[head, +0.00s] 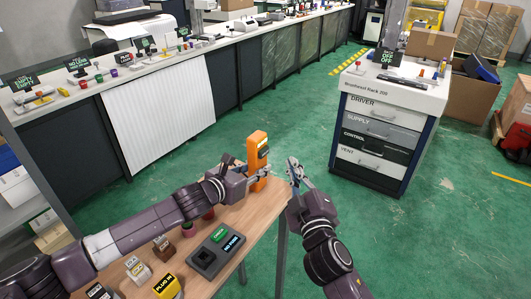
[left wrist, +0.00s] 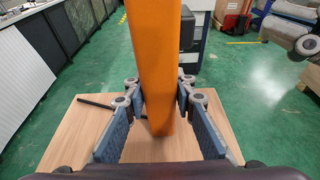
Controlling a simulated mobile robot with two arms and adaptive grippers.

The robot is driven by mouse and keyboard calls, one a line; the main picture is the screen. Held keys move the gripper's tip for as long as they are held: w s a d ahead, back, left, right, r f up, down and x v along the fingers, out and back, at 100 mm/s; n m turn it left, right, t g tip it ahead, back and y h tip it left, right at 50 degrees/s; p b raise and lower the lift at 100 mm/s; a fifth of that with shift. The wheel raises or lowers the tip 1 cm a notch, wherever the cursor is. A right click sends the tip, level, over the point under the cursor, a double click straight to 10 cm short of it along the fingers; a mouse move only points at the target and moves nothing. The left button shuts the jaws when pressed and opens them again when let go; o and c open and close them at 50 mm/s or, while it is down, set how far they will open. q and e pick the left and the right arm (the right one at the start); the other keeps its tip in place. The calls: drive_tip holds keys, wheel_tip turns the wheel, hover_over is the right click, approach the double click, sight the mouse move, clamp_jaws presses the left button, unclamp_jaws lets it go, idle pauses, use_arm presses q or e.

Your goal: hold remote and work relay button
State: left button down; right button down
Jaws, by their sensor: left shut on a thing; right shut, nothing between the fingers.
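An orange remote (head: 254,146) stands upright above the right end of the wooden table, with a dark panel on its right-hand face. My left gripper (head: 262,176) is shut on its lower part; in the left wrist view the blue fingers (left wrist: 156,108) press both sides of the orange body (left wrist: 155,60). A dark part (left wrist: 187,30) juts from the remote's right side there. I cannot make out the relay button. My right gripper (head: 292,165) is shut and empty, just right of the remote and apart from it. Part of it shows at the left wrist view's right edge (left wrist: 306,46).
A white drawer cabinet (head: 385,130) stands at right. A long workbench (head: 160,64) runs behind; green floor between is clear.

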use_arm(q)
drive_tip(key=c, duration=1.5)
unclamp_jaws()
drive_tip(key=shift+c, duration=0.2)
